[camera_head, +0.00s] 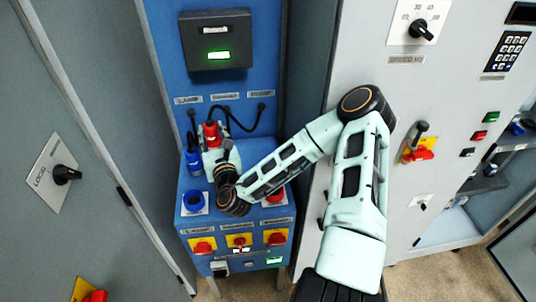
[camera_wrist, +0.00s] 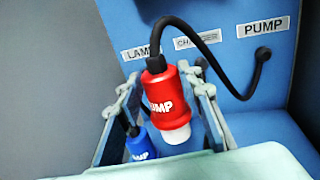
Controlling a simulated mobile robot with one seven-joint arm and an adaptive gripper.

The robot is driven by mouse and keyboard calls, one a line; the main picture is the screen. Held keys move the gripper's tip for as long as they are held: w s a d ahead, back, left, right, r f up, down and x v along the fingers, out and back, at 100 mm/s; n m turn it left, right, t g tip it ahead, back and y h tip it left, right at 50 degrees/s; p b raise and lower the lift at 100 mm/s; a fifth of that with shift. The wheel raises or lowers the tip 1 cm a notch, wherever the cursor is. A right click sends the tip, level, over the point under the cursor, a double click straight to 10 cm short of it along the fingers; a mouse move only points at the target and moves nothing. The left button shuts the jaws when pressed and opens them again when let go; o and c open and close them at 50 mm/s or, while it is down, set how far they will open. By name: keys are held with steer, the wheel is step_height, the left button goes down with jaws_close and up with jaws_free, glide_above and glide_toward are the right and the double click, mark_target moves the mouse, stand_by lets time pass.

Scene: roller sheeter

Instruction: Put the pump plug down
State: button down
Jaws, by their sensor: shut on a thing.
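The red pump plug (camera_wrist: 165,100) hangs upright between the two fingers of my gripper (camera_wrist: 163,88) in the wrist view, its pale end down. My gripper is shut on it. In the head view the plug (camera_head: 211,133) shows above my gripper (camera_head: 214,150), in front of the blue panel. Its black cable (camera_wrist: 215,50) arches to the wall outlet under the PUMP label (camera_wrist: 266,27). A red socket (camera_head: 275,197) is on the blue bench at the right, partly covered by my arm. My wrist hides the middle of the bench top.
A blue socket (camera_head: 194,201) is at the bench's left. Red rotary switches (camera_head: 202,246) line the front. Grey cabinets (camera_head: 95,150) flank the bench.

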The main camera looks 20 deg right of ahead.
steer(key=s+d+b, duration=0.2)
steer(key=d+b, duration=0.2)
steer(key=d, duration=0.5)
steer(key=s+d+b, duration=0.2)
steer(key=d+b, duration=0.1)
steer(key=d, duration=0.6)
step_height(320, 180, down, 11)
steer(key=shift+w+f+b, duration=0.15)
steer(key=shift+b, duration=0.3)
steer(key=shift+a, duration=0.1)
steer(key=shift+f, duration=0.2)
steer(key=c, duration=1.4)
jaws_free()
steer(key=shift+o, duration=0.2)
